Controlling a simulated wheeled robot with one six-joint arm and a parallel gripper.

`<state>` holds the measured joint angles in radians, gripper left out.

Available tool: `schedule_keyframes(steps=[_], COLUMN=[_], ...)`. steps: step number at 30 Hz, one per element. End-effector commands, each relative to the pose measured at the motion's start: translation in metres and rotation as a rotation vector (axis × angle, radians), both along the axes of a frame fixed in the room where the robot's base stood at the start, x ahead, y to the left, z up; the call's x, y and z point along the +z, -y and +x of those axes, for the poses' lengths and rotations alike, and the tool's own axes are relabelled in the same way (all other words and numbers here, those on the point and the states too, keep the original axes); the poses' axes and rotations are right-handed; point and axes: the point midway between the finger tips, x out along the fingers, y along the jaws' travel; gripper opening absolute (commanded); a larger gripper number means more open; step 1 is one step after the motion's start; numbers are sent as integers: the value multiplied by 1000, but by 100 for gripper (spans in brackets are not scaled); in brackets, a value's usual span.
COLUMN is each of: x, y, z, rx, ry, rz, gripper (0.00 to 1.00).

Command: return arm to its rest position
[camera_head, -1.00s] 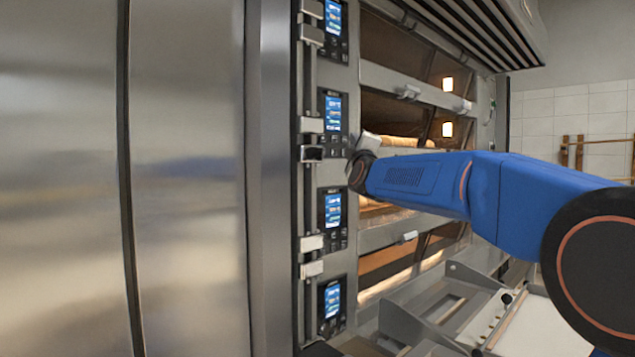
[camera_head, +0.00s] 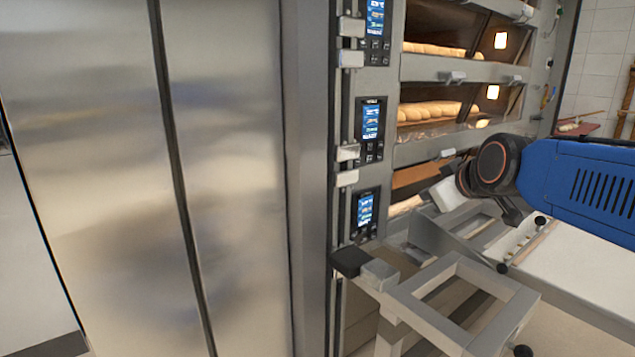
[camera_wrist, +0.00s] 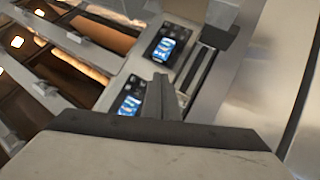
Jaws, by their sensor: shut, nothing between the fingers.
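My blue arm (camera_head: 585,190) reaches in from the right edge of the head view and bends at a dark round joint. My gripper shows in the wrist view (camera_wrist: 162,95), its dark narrow fingers together and nothing between them. It points toward the oven's control panels and appears apart from them, though the distance is hard to judge. In the head view the fingertips are not clear. The deck oven (camera_head: 400,180) stands behind the arm, with stacked decks and blue-lit displays.
Bread loaves (camera_head: 430,112) sit in the lit decks. A grey metal frame (camera_head: 460,300) and a white loader surface (camera_head: 560,265) stand below and in front of the oven. A large steel panel (camera_head: 230,180) fills the left. A tiled wall (camera_head: 600,60) is at the back right.

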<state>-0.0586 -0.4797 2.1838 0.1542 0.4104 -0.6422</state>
Motion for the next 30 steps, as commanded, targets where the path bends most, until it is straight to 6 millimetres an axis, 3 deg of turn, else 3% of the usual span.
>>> schedule_keyframes(steps=[1,9,15,21,30], x=[-20,-130,-190,-216,-218], y=[4,24,37,43,43], z=[-23,-146,-222,-256,-259], rx=[-25,-227,-387,-470,-478], ry=[-55,-375,-550,-625,-631], rz=[29,178,244,268,271], gripper=[0,0,0,0,0])
